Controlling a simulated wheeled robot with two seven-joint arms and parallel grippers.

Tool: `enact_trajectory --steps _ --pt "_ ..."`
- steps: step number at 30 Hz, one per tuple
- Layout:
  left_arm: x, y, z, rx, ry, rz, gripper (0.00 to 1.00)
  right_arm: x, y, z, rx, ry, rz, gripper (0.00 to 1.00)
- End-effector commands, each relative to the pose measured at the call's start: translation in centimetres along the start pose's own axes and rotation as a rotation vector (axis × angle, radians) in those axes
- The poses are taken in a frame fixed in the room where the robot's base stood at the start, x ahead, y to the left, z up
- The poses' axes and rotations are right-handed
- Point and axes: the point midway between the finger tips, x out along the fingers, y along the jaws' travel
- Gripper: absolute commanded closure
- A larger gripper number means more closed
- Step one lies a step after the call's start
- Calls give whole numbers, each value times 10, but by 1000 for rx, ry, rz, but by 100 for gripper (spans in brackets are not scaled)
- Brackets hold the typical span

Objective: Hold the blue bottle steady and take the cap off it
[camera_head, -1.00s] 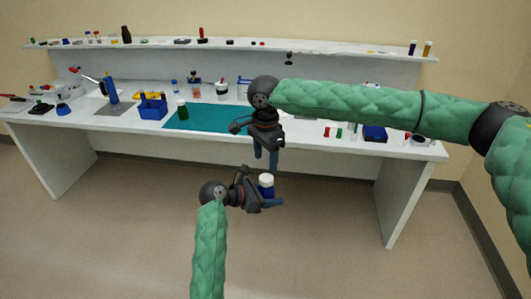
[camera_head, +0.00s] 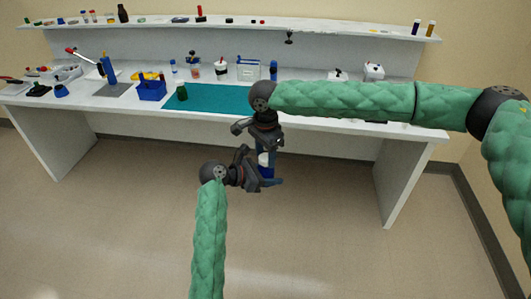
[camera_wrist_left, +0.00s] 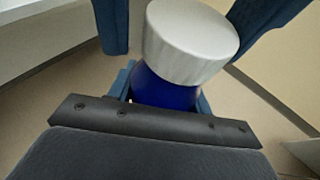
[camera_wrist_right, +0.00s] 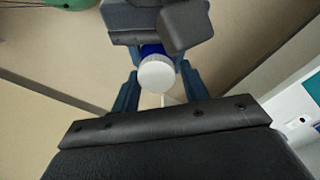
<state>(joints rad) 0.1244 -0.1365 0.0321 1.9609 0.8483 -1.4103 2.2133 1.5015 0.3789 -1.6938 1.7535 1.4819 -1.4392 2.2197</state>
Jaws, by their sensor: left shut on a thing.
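The blue bottle (camera_head: 266,172) with a white cap (camera_head: 263,159) is held in front of the bench, over the floor. My left gripper (camera_head: 263,181) is shut on its blue body, which also shows in the left wrist view (camera_wrist_left: 165,92). The cap (camera_wrist_left: 190,42) is on the bottle and clear of the left fingers. My right gripper (camera_wrist_right: 158,90) comes from above, open, with one finger on each side of the cap (camera_wrist_right: 157,74). In the right wrist view gaps show between the fingers and the cap. The bottle's lower part is mostly hidden by my left gripper.
The white bench (camera_head: 130,108) stands behind both grippers, with a teal mat (camera_head: 215,97), a blue basket (camera_head: 152,91), a green bottle (camera_head: 182,91) and other small items. A shelf (camera_head: 330,28) runs above it. The floor around the grippers is clear.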

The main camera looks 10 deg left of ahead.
Motion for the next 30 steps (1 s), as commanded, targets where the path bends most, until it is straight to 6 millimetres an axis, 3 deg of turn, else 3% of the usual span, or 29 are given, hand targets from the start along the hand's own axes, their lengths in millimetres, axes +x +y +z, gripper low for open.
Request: enact_trajectory --steps 1,3,4,13,30 --pt "1 -2 1 2 -1 -4 100 -1 -1 0 1 0 -4 74" --pt "1 -2 1 3 -1 -5 100 -1 -2 -1 1 1 -5 87" --pt "1 -2 1 3 -1 -5 100 -1 -2 -1 2 1 -5 89" --pt "2 -5 2 6 -3 -10 100 -2 -4 -1 -90 -1 -10 89" --pt "3 -6 4 7 -4 -12 100 -2 -4 3 -894 -11 -16 89"
